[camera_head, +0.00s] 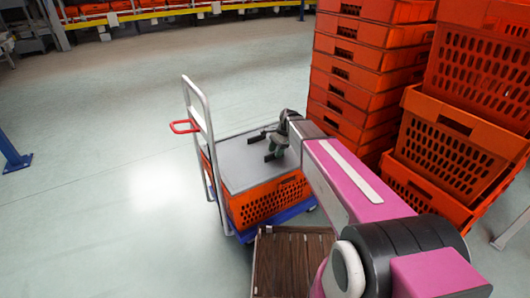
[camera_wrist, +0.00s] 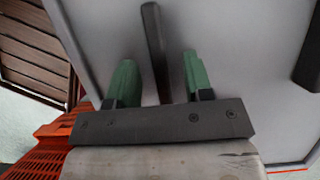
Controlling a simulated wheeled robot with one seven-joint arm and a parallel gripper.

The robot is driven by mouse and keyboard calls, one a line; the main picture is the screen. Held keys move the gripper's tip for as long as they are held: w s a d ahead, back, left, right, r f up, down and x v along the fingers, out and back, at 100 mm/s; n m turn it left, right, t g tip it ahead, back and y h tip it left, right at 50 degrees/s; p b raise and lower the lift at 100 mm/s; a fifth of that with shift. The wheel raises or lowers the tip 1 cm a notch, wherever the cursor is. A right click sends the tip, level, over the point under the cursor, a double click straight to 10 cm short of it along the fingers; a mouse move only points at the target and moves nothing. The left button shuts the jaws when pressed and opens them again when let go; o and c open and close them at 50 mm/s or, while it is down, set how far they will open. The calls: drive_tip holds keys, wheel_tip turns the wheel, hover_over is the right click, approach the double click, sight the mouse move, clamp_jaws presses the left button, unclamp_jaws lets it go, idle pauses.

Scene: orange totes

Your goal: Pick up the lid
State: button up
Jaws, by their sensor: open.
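The lid is a flat grey panel (camera_head: 235,165) lying on an orange tote (camera_head: 265,200) on a trolley. It fills most of the wrist view (camera_wrist: 240,50). My gripper (camera_head: 277,145) is over the lid's right part in the head view. In the wrist view its two green fingers (camera_wrist: 159,65) are apart, one on each side of a dark bar handle (camera_wrist: 153,40) on the lid. I see no finger touching the handle. A second dark handle (camera_wrist: 311,65) is at the right edge of the wrist view. The gap between fingertips and lid cannot be judged.
The trolley has a blue base (camera_head: 248,232) and a grey upright handle (camera_head: 192,100) with a red grip. Tall stacks of orange totes (camera_head: 365,60) stand close on the right. A brown slatted surface (camera_head: 290,262) is in front. The floor on the left is clear.

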drive_tip(key=shift+x, duration=0.9)
drive_tip(key=shift+f, duration=0.15)
clamp_jaws()
